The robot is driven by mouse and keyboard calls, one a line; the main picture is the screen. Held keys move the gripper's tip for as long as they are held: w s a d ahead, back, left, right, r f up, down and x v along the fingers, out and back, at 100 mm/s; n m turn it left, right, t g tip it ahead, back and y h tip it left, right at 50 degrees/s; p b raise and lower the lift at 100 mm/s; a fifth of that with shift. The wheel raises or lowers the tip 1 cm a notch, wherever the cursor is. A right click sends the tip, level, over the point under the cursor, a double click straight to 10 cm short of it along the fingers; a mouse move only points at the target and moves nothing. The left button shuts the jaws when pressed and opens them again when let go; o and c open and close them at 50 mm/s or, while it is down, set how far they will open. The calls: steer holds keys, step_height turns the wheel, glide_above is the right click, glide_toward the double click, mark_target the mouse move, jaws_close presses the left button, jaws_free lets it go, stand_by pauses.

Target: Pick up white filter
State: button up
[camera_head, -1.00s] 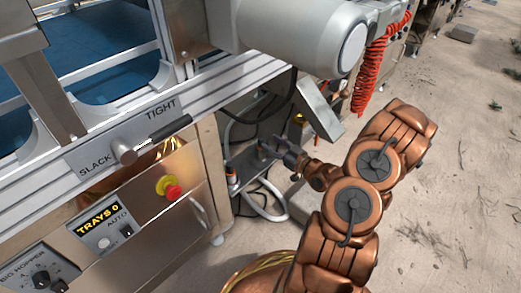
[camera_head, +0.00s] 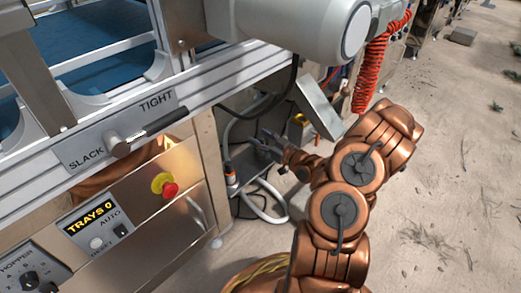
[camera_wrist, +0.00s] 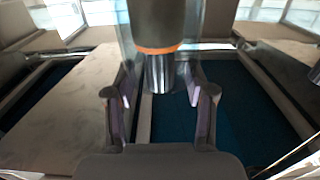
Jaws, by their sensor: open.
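I cannot pick out a white filter with certainty in either view. In the wrist view, a dark cylinder with an orange ring and a shiny grey lower end (camera_wrist: 160,76) stands ahead between my fingers, with clear casing-like surfaces around it. My gripper (camera_wrist: 160,112) is open, one finger on each side of that cylinder's line, with no visible contact. In the head view my gripper (camera_head: 266,148) reaches under the machine's right end. A small orange-ringed part (camera_head: 231,172) is left of it there. My copper arm hides part of the space behind it.
The machine's front panel has a slack/tight lever (camera_head: 150,128), a red stop button (camera_head: 170,190) and a trays display (camera_head: 92,219). A grey hose (camera_head: 262,212), cables and a tilted metal plate (camera_head: 318,108) crowd the gripper. A red coiled hose (camera_head: 371,75) hangs above. Sandy ground at right is open.

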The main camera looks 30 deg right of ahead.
jaws_close()
stand_by(0.3)
step_height(320, 180, up, 10)
steer(key=p, duration=0.4)
steer(key=shift+r, duration=0.1)
steer(key=shift+r+p, duration=1.75)
steer(key=shift+p, duration=0.1)
